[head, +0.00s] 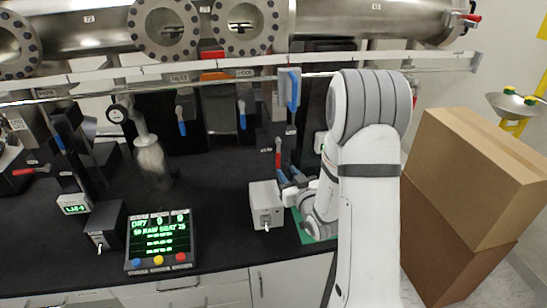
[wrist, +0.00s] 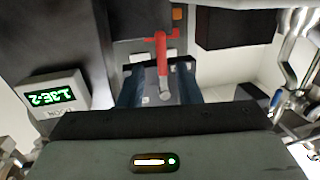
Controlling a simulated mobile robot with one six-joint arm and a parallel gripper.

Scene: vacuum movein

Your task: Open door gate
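A red lever handle (head: 278,154) hangs on the apparatus just above my gripper (head: 291,178) in the head view. In the wrist view the red handle (wrist: 161,55) points down between the two blue-grey fingers of my gripper (wrist: 160,92). The fingers stand apart on either side of it, and I see no clear contact. Which handle belongs to the door gate I cannot tell for sure, as the small labels are hard to read. Blue handles hang nearby (head: 241,115), also further left (head: 181,120) and upper right (head: 293,90).
A grey box with a small lever (head: 266,204) stands just left of my gripper. A display panel (head: 159,241) with coloured buttons sits at the bench front. Steel chambers (head: 165,28) and a rail (head: 110,85) run above. Cardboard boxes (head: 480,175) stand at right.

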